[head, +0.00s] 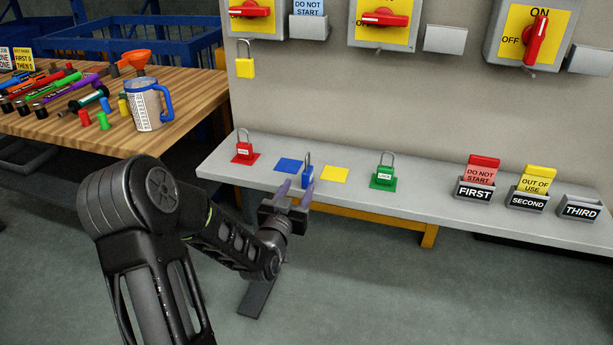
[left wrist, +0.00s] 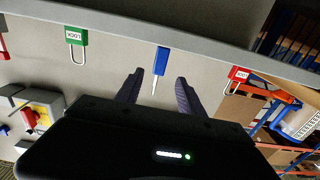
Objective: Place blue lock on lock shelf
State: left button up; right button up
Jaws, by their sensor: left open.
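The blue lock (head: 307,178) stands upright on the grey lock shelf (head: 452,214), between the blue square (head: 289,165) and the yellow square (head: 335,174), off both. My left gripper (head: 295,193) is open at the shelf's front edge, close before the blue lock, one finger overlapping it in the head view. In the left wrist view, which is upside down, the blue lock (left wrist: 160,62) shows edge-on between the two spread fingers of my left gripper (left wrist: 160,75), with a gap on each side. Whether it is within their reach I cannot tell. My right gripper is not in view.
A red lock (head: 243,153) and a green lock (head: 384,174) stand on their squares either side. Tag holders stand at the shelf's right. A yellow lock (head: 245,67) hangs from a switch above. A wooden table (head: 60,127) with a mug (head: 146,104) is at left.

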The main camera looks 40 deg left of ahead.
aim_at(305, 176)
pick_arm(q)
jog(key=shift+w+d, duration=0.1)
jog(key=shift+d, duration=0.1)
jog(key=shift+w, duration=0.1)
jog(key=shift+x, duration=1.2)
jog(key=shift+a, duration=0.1)
jog(key=p+x, duration=0.1)
jog(key=x, duration=0.4)
jog(key=shift+a+r, duration=0.1)
jog(key=shift+r, duration=0.05)
jog(key=shift+c, duration=0.4)
grip_shut()
